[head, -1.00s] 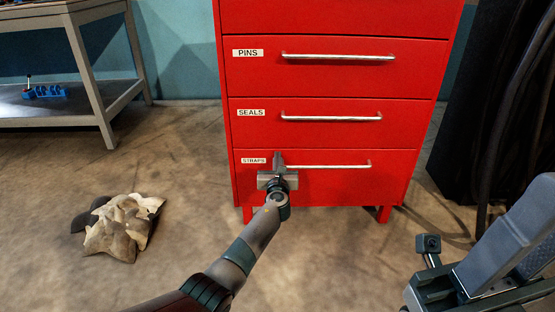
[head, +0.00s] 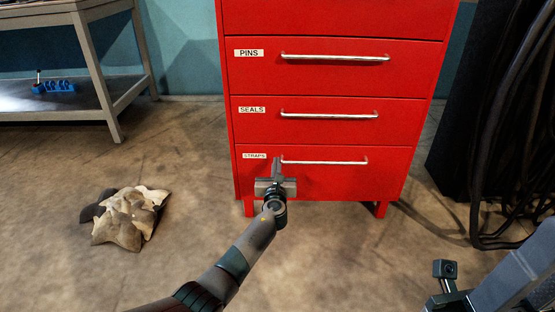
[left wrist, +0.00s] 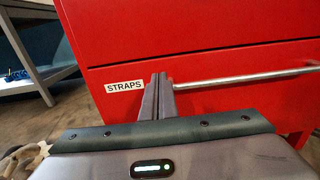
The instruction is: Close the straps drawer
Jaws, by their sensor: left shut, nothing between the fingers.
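The straps drawer (head: 345,181) is the lowest of the red cabinet (head: 335,20), with a white STRAPS label and a silver bar handle (head: 325,162). Its front looks flush or nearly flush with the drawers above; I cannot tell if a small gap is left. My left gripper (head: 277,161) is shut and empty, its fingertips in front of the drawer face at the handle's left end. In the left wrist view the fingers (left wrist: 158,92) stand between the label (left wrist: 124,86) and the handle (left wrist: 245,76). Whether they touch the drawer is unclear.
The seals drawer (head: 390,125) and pins drawer (head: 410,75) above look shut. A crumpled cloth heap (head: 128,215) lies on the floor at left. A grey workbench (head: 90,100) stands back left. Dark hanging cables (head: 500,130) are at right. Floor before the cabinet is clear.

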